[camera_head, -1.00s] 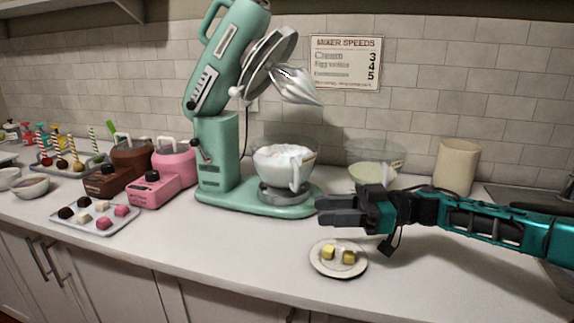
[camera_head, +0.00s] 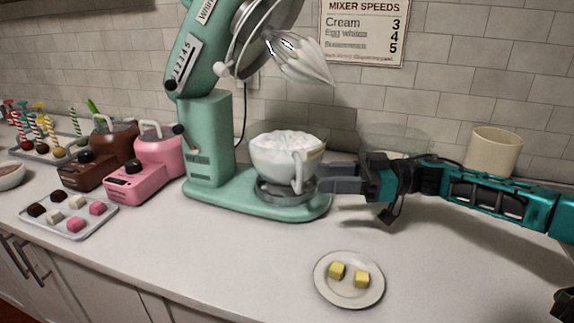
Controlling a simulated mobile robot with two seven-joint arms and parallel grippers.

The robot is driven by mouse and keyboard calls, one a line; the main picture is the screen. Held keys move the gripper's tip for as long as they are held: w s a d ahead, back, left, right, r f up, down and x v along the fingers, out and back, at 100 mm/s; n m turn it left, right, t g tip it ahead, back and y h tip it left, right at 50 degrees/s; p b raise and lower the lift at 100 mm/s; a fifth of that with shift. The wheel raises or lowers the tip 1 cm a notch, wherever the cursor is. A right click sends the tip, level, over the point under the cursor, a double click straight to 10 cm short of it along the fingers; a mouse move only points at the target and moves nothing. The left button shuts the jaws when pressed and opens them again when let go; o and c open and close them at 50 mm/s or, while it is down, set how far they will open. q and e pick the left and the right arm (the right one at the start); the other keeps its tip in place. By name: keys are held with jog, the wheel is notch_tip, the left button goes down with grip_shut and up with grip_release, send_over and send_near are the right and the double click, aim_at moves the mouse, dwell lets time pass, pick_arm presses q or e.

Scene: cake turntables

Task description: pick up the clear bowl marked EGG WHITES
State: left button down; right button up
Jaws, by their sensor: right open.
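A clear glass bowl (camera_head: 397,138) with pale contents stands at the back of the counter, right of the mixer. My right arm and hand hide its lower part, and no label on it is readable. My right gripper (camera_head: 326,178) is open and empty, in front of the clear bowl, with its fingers pointing left. Its fingertips appear close beside the mixer's bowl (camera_head: 284,162); I cannot tell whether they touch. That bowl holds white foam and has a handle.
The green stand mixer (camera_head: 209,140) has its head and whisk (camera_head: 303,62) raised. A plate (camera_head: 350,296) with two yellow cubes lies in front. A beige canister (camera_head: 494,152) stands behind my right arm.

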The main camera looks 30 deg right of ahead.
aim_at(300, 172)
jog(key=shift+w+x, duration=0.25)
jog(key=shift+x, duration=2.8)
jog(key=shift+d+f, duration=0.1)
jog(key=shift+d, duration=0.05)
jog(key=shift+c, duration=0.4)
grip_shut()
